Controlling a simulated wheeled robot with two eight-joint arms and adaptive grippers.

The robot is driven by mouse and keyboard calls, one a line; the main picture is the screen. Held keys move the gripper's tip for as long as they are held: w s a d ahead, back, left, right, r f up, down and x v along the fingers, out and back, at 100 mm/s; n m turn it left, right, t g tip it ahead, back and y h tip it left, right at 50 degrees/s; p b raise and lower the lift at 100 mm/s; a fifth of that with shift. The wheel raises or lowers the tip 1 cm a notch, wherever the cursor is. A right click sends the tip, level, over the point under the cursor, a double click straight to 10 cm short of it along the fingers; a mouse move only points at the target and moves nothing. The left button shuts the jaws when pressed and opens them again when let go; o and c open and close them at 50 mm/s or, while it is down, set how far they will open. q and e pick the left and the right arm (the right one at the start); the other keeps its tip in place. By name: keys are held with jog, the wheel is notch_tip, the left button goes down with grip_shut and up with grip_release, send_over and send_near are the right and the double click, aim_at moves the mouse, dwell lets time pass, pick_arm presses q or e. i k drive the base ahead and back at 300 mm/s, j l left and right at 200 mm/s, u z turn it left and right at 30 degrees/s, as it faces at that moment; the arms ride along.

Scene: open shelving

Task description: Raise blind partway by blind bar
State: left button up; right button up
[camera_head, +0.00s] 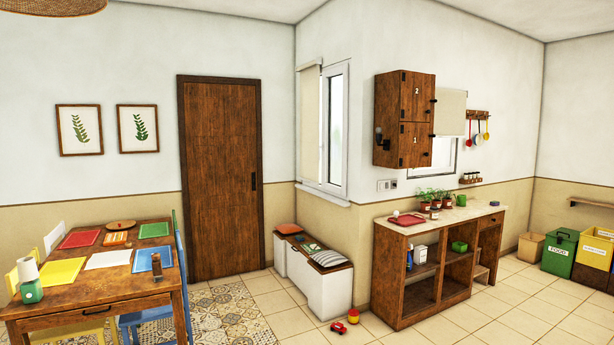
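Two pale blinds show in the head view. One blind (309,125) hangs as a tall narrow strip over the left part of the corner window, reaching down close to the sill. The other blind (451,112) covers the upper part of the window behind the wall cabinet; glass shows below its lower edge. The bar on either blind is too small to make out clearly. Neither of my grippers is in view.
A white bench (327,292) with cushions stands under the corner window. A wooden counter (402,290) with plants and a red tray is below the other window. A toy car (338,327) lies on the floor. A table (130,283) stands at left. Tiled floor is free at right.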

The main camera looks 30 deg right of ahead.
aim_at(309, 171)
jog(key=i+l+z, duration=0.4)
jog(key=i, duration=0.5)
jog(key=i+z, duration=0.4)
jog(key=i, duration=2.95)
